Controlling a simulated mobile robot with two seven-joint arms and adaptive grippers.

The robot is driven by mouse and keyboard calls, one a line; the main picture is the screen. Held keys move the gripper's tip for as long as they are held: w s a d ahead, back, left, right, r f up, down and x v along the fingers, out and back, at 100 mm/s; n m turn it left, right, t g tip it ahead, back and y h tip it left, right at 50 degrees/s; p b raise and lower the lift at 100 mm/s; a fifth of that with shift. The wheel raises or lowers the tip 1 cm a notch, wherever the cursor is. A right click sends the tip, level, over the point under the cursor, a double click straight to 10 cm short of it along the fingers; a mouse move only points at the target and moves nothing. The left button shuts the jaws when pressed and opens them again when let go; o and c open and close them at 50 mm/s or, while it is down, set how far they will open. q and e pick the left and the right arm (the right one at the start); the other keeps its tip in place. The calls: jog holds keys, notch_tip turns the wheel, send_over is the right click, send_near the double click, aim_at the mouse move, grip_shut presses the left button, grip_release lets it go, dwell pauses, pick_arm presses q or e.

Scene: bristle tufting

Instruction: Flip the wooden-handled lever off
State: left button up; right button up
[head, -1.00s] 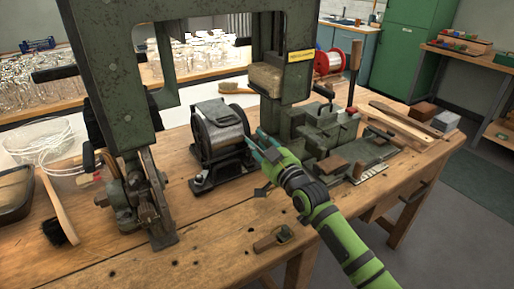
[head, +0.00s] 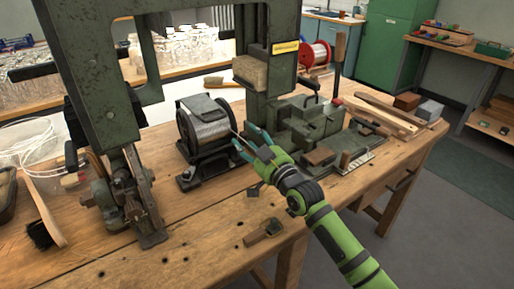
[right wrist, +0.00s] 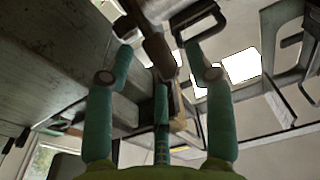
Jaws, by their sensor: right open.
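The wooden-handled lever (head: 340,52) stands upright on the right side of the green machine, its wooden grip at the top. My right gripper (head: 251,141) is open, with teal fingers, in front of the machine's base. It is left of the lever and clearly apart from it in the head view. In the right wrist view my right gripper (right wrist: 157,55) has its fingers spread, with a brownish rod-like part (right wrist: 152,42) between and beyond the tips. I cannot tell whether this part is the lever's handle. My left gripper is not in view.
A black drum mechanism (head: 206,125) stands close left of my right gripper. A green machine frame (head: 75,60) rises at the left. A small wood-and-metal piece (head: 262,231) lies near the front edge of the workbench (head: 200,255). Wooden bars (head: 385,115) lie at the right.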

jog(key=shift+v, duration=2.65)
jog(key=shift+r, duration=0.1)
